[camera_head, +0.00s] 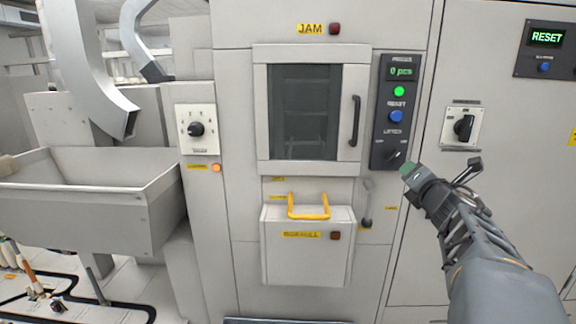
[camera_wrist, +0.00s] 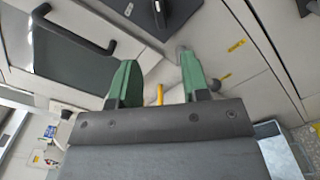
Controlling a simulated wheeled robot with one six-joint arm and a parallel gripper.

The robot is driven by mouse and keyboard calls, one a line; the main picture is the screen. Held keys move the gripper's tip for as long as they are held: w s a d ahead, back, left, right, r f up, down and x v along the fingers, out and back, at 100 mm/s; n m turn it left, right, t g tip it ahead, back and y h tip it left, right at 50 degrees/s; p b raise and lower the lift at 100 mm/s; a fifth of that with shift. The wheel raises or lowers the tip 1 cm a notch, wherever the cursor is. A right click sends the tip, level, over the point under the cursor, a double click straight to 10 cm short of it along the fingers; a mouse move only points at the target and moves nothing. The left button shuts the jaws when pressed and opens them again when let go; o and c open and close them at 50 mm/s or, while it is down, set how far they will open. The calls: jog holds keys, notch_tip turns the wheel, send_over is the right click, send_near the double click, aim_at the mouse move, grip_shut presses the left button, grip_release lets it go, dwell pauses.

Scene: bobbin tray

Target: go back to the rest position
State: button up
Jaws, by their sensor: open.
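My gripper (camera_head: 408,170) is at the right of the head view, in front of the machine's face and just below the dark control panel (camera_head: 392,110). In the wrist view its two green fingers (camera_wrist: 158,85) stand apart with nothing between them. Beyond the fingers are the machine front and part of a yellow handle (camera_wrist: 160,94). In the head view my arm reaches in from the lower right. The fingertips are small there, and I cannot tell whether they touch the panel's lower switch.
A windowed door (camera_head: 304,110) with a black handle (camera_head: 354,120) is left of the panel. Below it, a box (camera_head: 305,262) carries a yellow handle (camera_head: 308,207). A rotary switch (camera_head: 463,127) is at the right. A grey bin (camera_head: 95,215) stands at the left.

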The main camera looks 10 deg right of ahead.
jog(key=s+d+f+m+g+h, duration=0.5)
jog(key=f+m+g, duration=0.15)
jog(key=m, duration=0.85)
jog(key=s+a+f+m+g+y+p, duration=0.2)
jog(key=s+a+f+m+g+p, duration=0.25)
jog(key=a+f+m, duration=0.3)
jog(key=s+a+m+g+y+p, duration=0.1)
jog(key=s+a+y+p, duration=0.2)
jog(key=a, duration=0.8)
jog(key=s+a+m+g+y+p, duration=0.1)
jog(key=s+a+y+p, duration=0.2)
jog(key=a, duration=0.9)
jog(key=shift+s+r+g+y+p, duration=0.3)
jog(key=shift+r+g+y+p, duration=0.15)
jog(key=shift+y+p, duration=0.4)
